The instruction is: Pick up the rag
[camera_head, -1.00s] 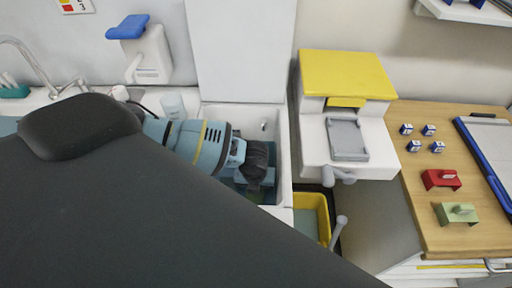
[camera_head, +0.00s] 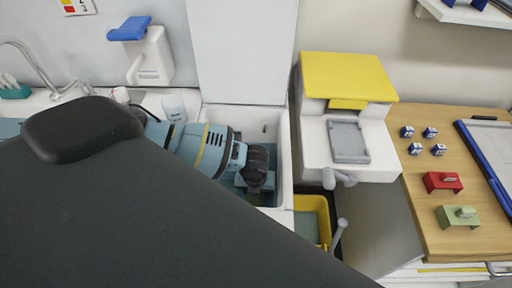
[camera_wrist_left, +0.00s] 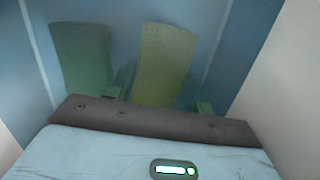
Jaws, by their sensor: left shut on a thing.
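My left gripper (camera_head: 256,188) reaches down into a white open-topped bin (camera_head: 286,160) in the head view. Its fingers are mostly hidden there by the dark wrist and the bin wall. In the left wrist view two greenish fingers (camera_wrist_left: 123,50) stand a little apart in front of a shaded blue surface. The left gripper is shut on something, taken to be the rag. The rag's outline cannot be made out in either view. My right gripper is not in view.
A white dispenser with a yellow lid (camera_head: 347,77) stands right of the bin. A yellow tray (camera_head: 325,213) sits below it. A wooden board (camera_head: 415,200) carries small blue-white blocks and a red (camera_head: 443,182) and a green piece (camera_head: 457,217). A tap (camera_head: 40,72) is at left.

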